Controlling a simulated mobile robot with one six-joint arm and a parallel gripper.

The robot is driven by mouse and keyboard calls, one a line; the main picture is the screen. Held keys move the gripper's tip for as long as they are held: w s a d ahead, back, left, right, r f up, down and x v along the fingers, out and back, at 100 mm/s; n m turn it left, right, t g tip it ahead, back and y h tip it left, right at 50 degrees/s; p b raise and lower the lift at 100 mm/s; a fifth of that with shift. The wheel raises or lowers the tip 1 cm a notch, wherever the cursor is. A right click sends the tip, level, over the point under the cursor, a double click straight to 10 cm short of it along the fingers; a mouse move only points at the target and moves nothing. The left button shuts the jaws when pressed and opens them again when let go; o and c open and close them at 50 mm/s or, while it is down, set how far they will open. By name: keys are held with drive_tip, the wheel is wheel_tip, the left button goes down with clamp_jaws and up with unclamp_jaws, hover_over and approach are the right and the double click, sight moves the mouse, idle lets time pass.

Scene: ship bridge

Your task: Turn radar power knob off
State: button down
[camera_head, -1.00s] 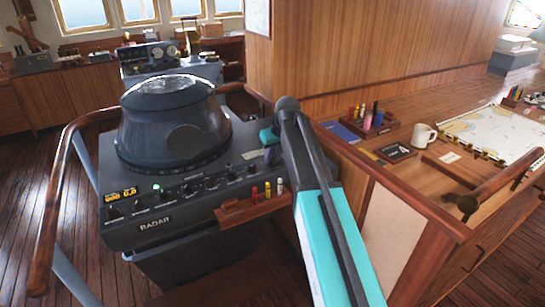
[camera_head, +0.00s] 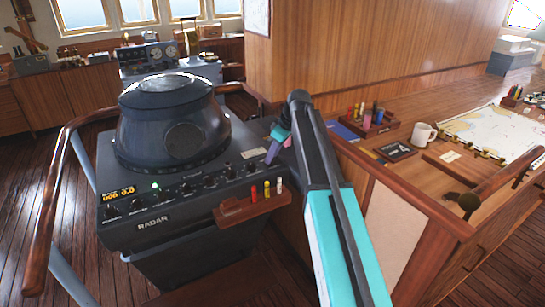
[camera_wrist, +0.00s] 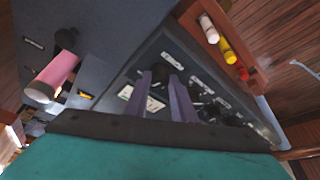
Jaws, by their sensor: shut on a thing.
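The grey radar console (camera_head: 150,245) stands at left, with a row of black knobs along its front panel. My gripper (camera_head: 270,155) is at the right end of that row, with its fingertips down at the panel. In the wrist view my gripper's two purple-grey fingers (camera_wrist: 168,92) are on either side of a dark knob (camera_wrist: 157,76) and shut on it. The fingers and the view angle partly hide this knob, and its pointer cannot be read. A small lamp (camera_head: 155,186) glows green and an orange digital display (camera_head: 118,194) is lit.
A wooden holder (camera_head: 250,208) with red, yellow and white markers juts from the console front, close to my arm. A pink cylinder (camera_wrist: 52,78) shows left of my fingers in the wrist view. A chart desk with a white mug (camera_head: 423,134) stands at right.

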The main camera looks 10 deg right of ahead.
drive_tip(key=n, duration=0.2)
drive_tip(key=n+g+b, duration=0.1)
drive_tip(key=n, duration=0.1)
drive_tip(key=n+g+y+b, duration=0.1)
drive_tip(key=n, duration=0.1)
drive_tip(key=shift+w+d, duration=0.1)
drive_tip(key=shift+w, duration=0.3)
drive_tip(key=n+g+b, duration=0.1)
drive_tip(key=n+g, duration=0.1)
drive_tip(key=n, duration=0.3)
drive_tip(key=shift+n, duration=0.3)
drive_tip(key=c, duration=1.5)
unclamp_jaws()
drive_tip(key=shift+r, duration=0.1)
